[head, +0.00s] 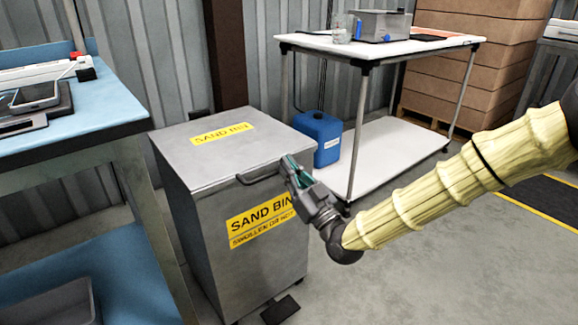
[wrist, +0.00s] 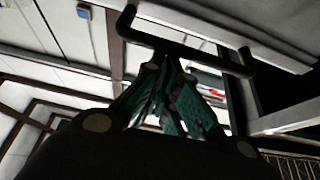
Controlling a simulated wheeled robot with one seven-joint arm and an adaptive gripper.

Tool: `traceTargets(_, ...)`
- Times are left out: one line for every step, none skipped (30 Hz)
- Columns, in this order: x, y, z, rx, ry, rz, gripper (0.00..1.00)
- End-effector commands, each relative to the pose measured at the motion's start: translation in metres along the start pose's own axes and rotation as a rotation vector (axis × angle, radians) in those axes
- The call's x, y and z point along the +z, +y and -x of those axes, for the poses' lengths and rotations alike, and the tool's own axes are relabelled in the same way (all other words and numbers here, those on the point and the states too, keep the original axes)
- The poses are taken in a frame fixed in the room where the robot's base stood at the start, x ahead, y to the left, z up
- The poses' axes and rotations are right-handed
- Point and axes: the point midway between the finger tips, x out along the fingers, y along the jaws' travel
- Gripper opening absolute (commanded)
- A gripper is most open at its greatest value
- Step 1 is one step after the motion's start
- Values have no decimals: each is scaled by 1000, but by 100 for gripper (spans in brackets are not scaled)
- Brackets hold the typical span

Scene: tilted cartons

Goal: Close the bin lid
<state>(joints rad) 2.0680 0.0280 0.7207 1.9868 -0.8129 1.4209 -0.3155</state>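The grey sand bin (head: 245,225) stands in the middle of the head view, with yellow labels. Its flat lid (head: 185,160) lies level on top and looks down; I cannot tell whether a thin gap remains at its edge. A dark bar handle (head: 258,177) sits at the lid's front edge. My gripper (head: 289,160) is at the right end of this handle. In the wrist view, the teal-padded fingers of my gripper (wrist: 165,66) converge to nearly touching tips, just by the handle (wrist: 195,48). Nothing shows held between them; contact with the handle is unclear.
A blue workbench (head: 100,115) stands close on the left. A white-topped trolley (head: 370,47) is behind on the right, with a blue canister (head: 322,140) near its lower shelf. A black pedal (head: 281,310) is at the bin's foot. Floor in front right is clear.

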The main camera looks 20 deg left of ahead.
Motion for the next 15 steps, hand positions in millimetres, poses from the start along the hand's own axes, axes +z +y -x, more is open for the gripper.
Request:
traceTargets(10,-2,6,-1,-18,-5,0)
traceTargets(11,-2,6,-1,-19,-5,0)
traceTargets(12,-2,6,-2,-20,-5,0)
traceTargets(13,-3,7,-2,-22,-6,0)
traceTargets(13,-3,7,-2,-23,-6,0)
traceTargets(14,-3,8,-2,-25,-7,0)
traceTargets(15,-3,8,-2,-26,-7,0)
traceTargets(15,-3,8,-2,-27,-7,0)
traceTargets(16,-3,9,-2,-28,-7,0)
traceTargets(16,-3,9,-2,-29,-8,0)
traceTargets(17,-3,9,-2,-30,-8,0)
traceTargets(17,-4,10,-2,-30,-9,0)
traceTargets(17,-4,10,-2,-31,-9,0)
traceTargets(18,-4,10,-2,-31,-9,0)
traceTargets(17,-4,10,-2,-31,-9,0)
